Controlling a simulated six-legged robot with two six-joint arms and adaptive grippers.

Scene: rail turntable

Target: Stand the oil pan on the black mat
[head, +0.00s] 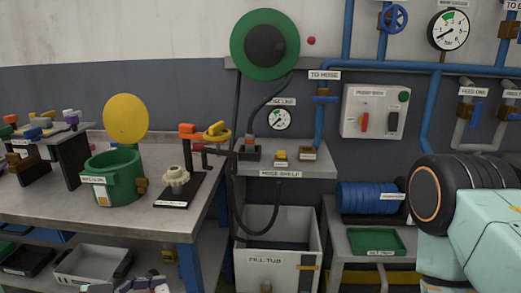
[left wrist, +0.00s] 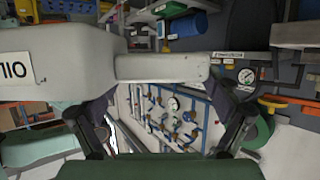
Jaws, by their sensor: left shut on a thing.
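My left gripper (left wrist: 163,148) shows in the left wrist view, with its two dark fingers spread wide against a dark green thing (left wrist: 165,170) along the bottom edge. It is shut on this thing, of which only a broad strip shows; it may be the oil pan, but I cannot tell its full shape. A shallow green tray (head: 375,241) with a white label sits on a low bench at the right. I cannot identify the black mat in either view. My right gripper is out of view.
A grey fill tub (head: 277,250) stands below the hose shelf (head: 310,171).

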